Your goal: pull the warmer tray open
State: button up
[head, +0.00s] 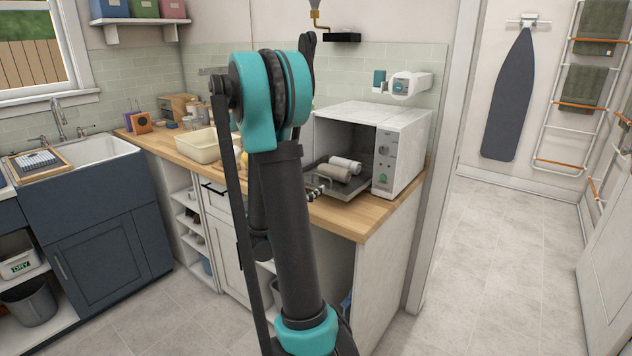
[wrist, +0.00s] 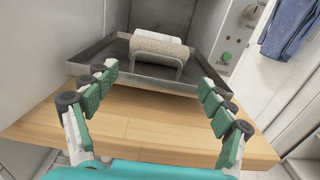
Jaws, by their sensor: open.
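The warmer (head: 397,130) is a white box, open at the front, on the wooden counter. Its dark metal tray (head: 345,192) juts partly out of the opening; the tray (wrist: 160,86) also fills the upper middle of the wrist view. A beige and a white rolled towel (head: 333,172) lie on it. A thin looped metal handle (wrist: 182,67) stands at the tray's front, before the towels. My gripper (wrist: 160,77) is open and empty, with its padded fingers spread either side of the tray front and handle, not closed on it. In the head view my arm hides most of my gripper.
The wooden counter (wrist: 140,125) lies bare under my fingers. A control panel (head: 385,160) is on the warmer's right side. A cream basin (head: 198,146) stands further left on the counter. Open floor (head: 490,260) lies to the right.

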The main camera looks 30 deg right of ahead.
jog(key=shift+v, duration=1.5)
